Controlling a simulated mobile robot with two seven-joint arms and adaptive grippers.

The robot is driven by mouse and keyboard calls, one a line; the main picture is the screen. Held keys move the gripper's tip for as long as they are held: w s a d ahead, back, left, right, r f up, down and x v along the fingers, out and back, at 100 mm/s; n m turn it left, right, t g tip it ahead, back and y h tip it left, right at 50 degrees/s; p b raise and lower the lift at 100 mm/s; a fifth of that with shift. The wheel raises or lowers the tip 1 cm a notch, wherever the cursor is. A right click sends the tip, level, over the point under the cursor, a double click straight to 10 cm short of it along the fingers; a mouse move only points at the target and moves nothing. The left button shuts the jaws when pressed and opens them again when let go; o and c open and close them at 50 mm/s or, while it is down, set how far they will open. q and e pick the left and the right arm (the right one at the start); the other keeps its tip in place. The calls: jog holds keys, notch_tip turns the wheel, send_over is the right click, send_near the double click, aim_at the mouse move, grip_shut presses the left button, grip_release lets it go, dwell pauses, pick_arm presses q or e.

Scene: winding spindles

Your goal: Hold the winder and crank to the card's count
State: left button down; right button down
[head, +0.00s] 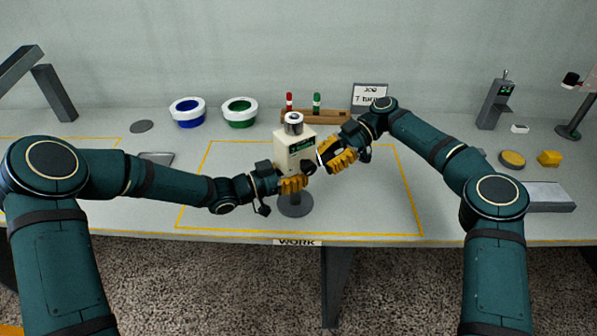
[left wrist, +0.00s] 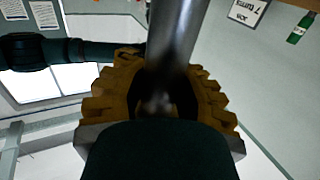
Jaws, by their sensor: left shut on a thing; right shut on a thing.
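The cream winder (head: 289,150) stands upright on a round dark base inside the yellow outline, with a silver spool on top. My left gripper (head: 294,184) is shut on the winder's post below the body. In the left wrist view the grey post (left wrist: 172,45) runs between the yellow fingers. My right gripper (head: 322,161) is shut on the crank (head: 309,167) at the winder's right side; its fingers largely hide the handle.
A wooden rack (head: 334,116) with a red and a green marker-like piece stands behind the winder. Blue (head: 188,112) and green (head: 240,112) ringed bowls are back left. A grey device (head: 495,104) and yellow pieces are at right. The outlined mat around the base is clear.

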jog(key=shift+s+d+r+m+g+h, duration=0.3)
jog(key=shift+r+m+g, duration=0.25)
jog(key=shift+m, duration=0.35)
jog(key=shift+s+d+r+m+g+h, duration=0.2)
jog(key=shift+r+m+g, duration=0.3)
jog(key=shift+m, duration=0.4)
jog(key=shift+s+d+r+m+g+h, duration=0.2)
jog(key=shift+s+r+m+g+h, duration=0.25)
jog(key=shift+m, duration=0.45)
jog(key=shift+w+r, duration=0.1)
jog(key=c, duration=0.8)
grip_release()
jog(key=shift+a, duration=0.1)
